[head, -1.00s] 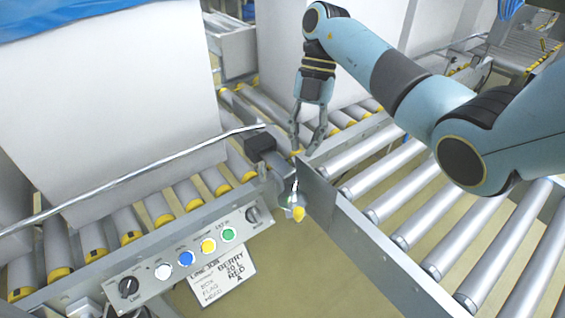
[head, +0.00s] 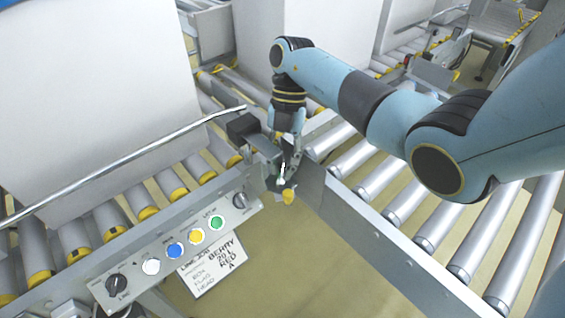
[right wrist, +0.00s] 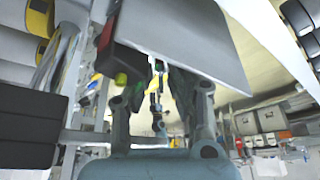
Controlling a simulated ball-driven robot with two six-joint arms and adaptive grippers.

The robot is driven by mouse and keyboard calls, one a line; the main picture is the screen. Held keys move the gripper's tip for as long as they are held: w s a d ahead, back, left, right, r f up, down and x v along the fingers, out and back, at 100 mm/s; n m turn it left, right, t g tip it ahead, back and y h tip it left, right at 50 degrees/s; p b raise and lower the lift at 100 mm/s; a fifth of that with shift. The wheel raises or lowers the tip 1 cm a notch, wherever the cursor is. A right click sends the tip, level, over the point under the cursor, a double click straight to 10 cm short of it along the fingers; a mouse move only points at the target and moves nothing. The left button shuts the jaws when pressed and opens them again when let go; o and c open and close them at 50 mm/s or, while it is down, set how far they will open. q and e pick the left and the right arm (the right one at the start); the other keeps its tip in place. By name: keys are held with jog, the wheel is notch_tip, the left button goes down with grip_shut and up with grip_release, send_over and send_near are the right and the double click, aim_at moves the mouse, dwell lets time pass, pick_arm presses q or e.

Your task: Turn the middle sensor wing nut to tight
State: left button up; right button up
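The sensor bracket (head: 263,160) stands at the corner where the two conveyors meet, with a dark sensor box at its upper end. A small yellow knob (head: 288,196) sits at its lower end. A wing nut cannot be picked out clearly. My right gripper (head: 286,168) points down over the bracket, its fingers close around or beside the bracket's lower part. In the right wrist view its fingers (right wrist: 160,88) stand apart, with thin silver and yellow parts between them. Their tips are partly hidden, and contact cannot be told. My left gripper is not in view.
A control panel (head: 180,250) with colored buttons and a job label (head: 213,263) is at the lower left. A metal rail (head: 120,165) runs in front of a large white box (head: 90,100). A metal plate (head: 311,185) stands just right of the gripper, beside the roller conveyor (head: 430,215).

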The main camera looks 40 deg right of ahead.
grip_shut()
jog(key=shift+s+d+r+m+y+p, duration=0.1)
jog(key=shift+m+y+p, duration=0.05)
jog(key=shift+m+p, duration=0.35)
jog(key=shift+s+r+m+y+p, duration=0.1)
jog(key=shift+m+y+p, duration=0.05)
jog(key=shift+m+p, duration=0.35)
jog(key=m+t+p, duration=0.1)
jog(key=m+p, duration=0.1)
jog(key=p, duration=0.1)
jog(key=m+t+p, duration=0.1)
jog(key=m+p, duration=0.1)
jog(key=m, duration=0.1)
jog(key=m+t+p, duration=0.1)
jog(key=m+p, duration=0.1)
jog(key=p, duration=0.1)
jog(key=shift+s+r+m+y+p, duration=0.1)
jog(key=shift+s+m+y+p, duration=0.2)
jog(key=shift+s+p, duration=0.1)
jog(key=shift+s+f+m+t+p, duration=0.15)
jog(key=shift+m+t+p, duration=0.25)
jog(key=shift+m+p, duration=0.45)
jog(key=shift+f+m+t+p, duration=0.1)
jog(key=shift+m+t+p, duration=0.3)
jog(key=shift+m+p, duration=0.4)
